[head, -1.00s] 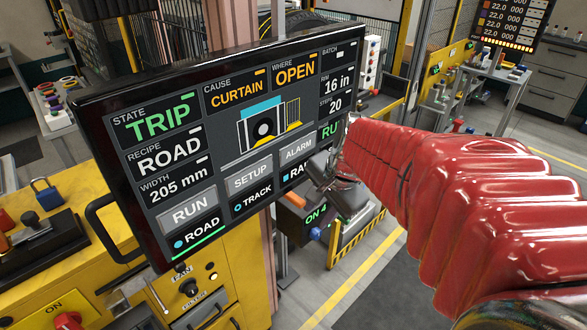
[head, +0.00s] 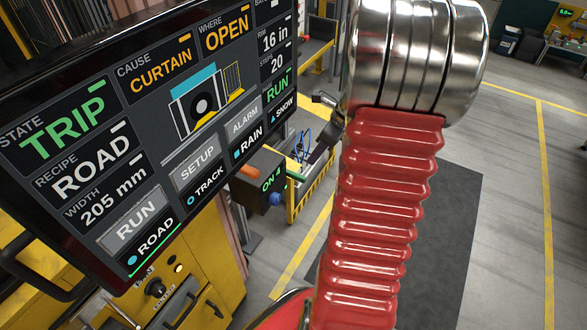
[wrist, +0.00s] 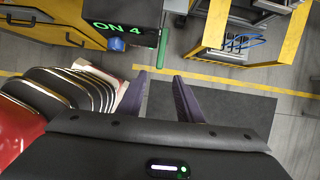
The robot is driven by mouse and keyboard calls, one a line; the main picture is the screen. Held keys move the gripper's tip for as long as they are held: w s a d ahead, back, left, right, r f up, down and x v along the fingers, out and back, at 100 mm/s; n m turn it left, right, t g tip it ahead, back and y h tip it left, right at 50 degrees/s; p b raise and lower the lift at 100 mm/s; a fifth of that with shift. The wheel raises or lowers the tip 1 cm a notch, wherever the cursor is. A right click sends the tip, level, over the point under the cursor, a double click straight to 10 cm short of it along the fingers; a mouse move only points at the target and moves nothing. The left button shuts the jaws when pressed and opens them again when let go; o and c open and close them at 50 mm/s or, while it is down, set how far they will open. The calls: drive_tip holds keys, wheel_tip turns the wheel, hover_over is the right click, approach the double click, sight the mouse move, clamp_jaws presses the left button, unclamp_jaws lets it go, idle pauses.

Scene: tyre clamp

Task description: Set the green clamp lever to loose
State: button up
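The green clamp lever (head: 297,176) sticks out to the right from a dark box (head: 262,184) marked "ON 4" in the head view. In the wrist view the lever (wrist: 163,48) shows as a green bar at the right end of the box. My gripper (wrist: 159,76) has its two dark fingers apart with nothing between them. The fingertips lie just below the lever's lower end in the wrist view; I cannot tell the depth between them.
A blue knob (head: 275,199) and an orange handle (head: 250,173) are on the same box. The large screen (head: 150,120) stands at the left, above yellow cabinets. A yellow-framed bin (wrist: 245,35) with blue cable is right of the lever. Floor at the right is open.

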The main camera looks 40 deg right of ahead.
sight(300, 176)
drive_tip(key=shift+d, duration=0.15)
drive_tip(key=shift+f, duration=0.1)
drive_tip(key=x, duration=1.3)
drive_tip(key=shift+w+f, duration=0.25)
drive_tip(key=shift+f, duration=0.05)
clamp_jaws()
idle(0.6)
